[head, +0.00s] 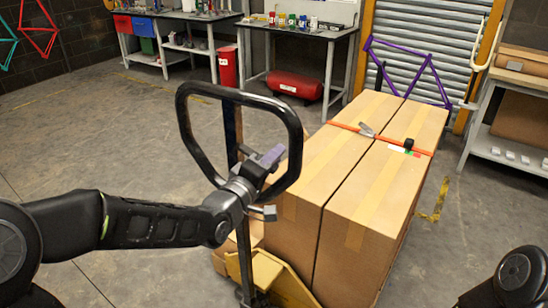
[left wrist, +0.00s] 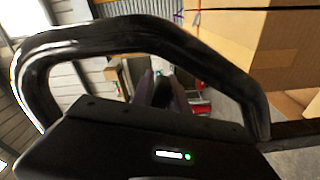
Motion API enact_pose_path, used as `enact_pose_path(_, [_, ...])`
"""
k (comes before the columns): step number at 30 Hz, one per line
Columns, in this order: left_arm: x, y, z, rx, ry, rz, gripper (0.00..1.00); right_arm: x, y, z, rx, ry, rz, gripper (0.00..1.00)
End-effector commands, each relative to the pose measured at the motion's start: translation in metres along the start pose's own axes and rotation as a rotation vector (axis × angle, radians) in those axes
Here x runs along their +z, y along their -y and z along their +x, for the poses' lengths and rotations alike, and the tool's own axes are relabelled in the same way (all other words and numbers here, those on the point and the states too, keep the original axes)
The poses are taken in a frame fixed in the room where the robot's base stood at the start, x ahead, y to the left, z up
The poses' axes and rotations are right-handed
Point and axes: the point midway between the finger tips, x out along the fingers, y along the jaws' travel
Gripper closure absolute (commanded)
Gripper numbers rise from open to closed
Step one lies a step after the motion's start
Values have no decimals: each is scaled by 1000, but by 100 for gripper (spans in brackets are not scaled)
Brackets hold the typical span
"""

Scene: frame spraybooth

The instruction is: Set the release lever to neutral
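The pallet truck's black loop handle (head: 182,112) stands upright in the middle of the head view. It also frames the left wrist view (left wrist: 215,45). My left gripper (head: 274,154) is at the loop's lower right, with its grey-purple fingers overlapping the opening. In the left wrist view the fingers (left wrist: 164,92) point through the loop, with a dark shape between them. I cannot tell whether that shape is the release lever or whether the fingers touch it. The lever is not clearly seen, and its setting cannot be read. My right gripper is out of view.
The yellow pallet truck (head: 268,272) carries tall cardboard boxes (head: 345,200) bound by an orange strap (head: 350,128), close right of the handle. A workbench (head: 300,30), red tank (head: 295,86) and purple bike frame (head: 408,65) stand behind. The floor left of the handle is clear.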

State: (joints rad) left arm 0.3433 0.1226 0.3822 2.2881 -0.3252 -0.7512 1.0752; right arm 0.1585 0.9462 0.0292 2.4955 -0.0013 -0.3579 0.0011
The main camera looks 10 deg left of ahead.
Motion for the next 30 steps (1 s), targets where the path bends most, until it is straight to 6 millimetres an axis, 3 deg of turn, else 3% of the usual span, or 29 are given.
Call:
enact_pose_path(7, [0,0,0,0,0,0,100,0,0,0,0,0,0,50])
enact_pose_path(30, [0,0,0,-1,0,0,100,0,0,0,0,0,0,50])
